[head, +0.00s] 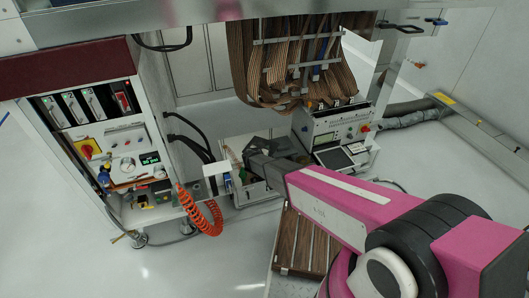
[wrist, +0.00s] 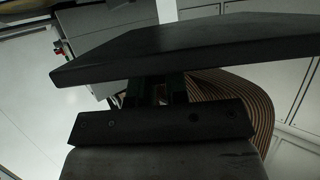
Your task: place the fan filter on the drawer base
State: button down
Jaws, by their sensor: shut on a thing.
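A dark, flat slab, which I take to be the fan filter (wrist: 180,45), spans the upper part of the wrist view, slightly tilted. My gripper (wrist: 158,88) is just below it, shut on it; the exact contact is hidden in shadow. In the head view, my gripper (head: 262,160) is a dark shape at the end of my pink arm, over a pale open drawer. The drawer base (head: 257,194) shows its light front wall; most of its inside is hidden by my gripper and the dark piece. I cannot clearly separate the filter from the gripper there.
A control cabinet (head: 105,120) with a coiled orange hose (head: 207,218) stands at left. A grey control box (head: 335,125) stands right of the drawer, below hanging brown ribbon cables (head: 285,65). A slatted wooden surface (head: 305,240) lies in front.

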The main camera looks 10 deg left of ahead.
jog(key=shift+f, duration=0.9)
jog(key=shift+f, duration=0.35)
jog(key=shift+f, duration=0.25)
jog(key=c, duration=1.1)
grip_release()
jog(key=shift+r, duration=0.1)
